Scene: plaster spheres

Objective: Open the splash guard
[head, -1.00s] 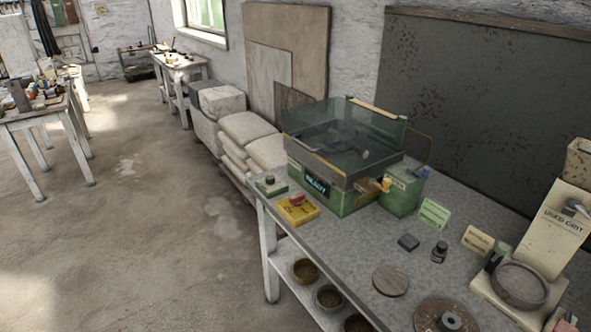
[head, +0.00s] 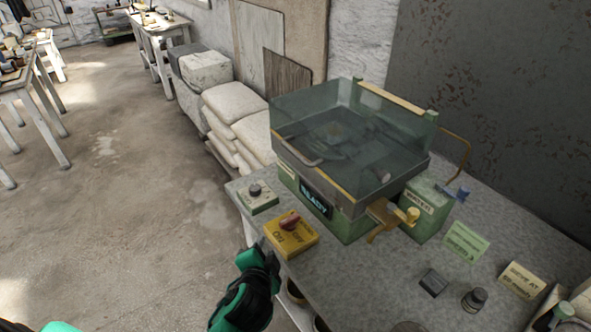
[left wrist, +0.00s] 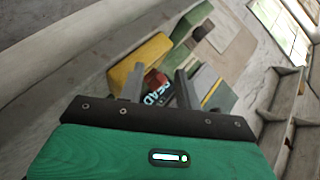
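The splash guard (head: 345,125) is a clear greenish box-like cover on the green machine (head: 350,228). It sits down over the basin, with a curved grey handle (head: 296,152) on its front left side. The machine's display (head: 314,198) reads READY. My left gripper (head: 259,252) is at the table's front edge, below and left of the machine and apart from the guard. In the left wrist view its two fingers (left wrist: 159,72) stand apart with nothing held; the display and a red knob show beyond them. My right gripper is not in view.
A yellow switch box (head: 291,236) with a red knob lies close beyond my left gripper. A small green control box (head: 258,199) is behind it. A brass tap (head: 408,215) and water box (head: 428,208) stand right of the machine. Floor on the left is open.

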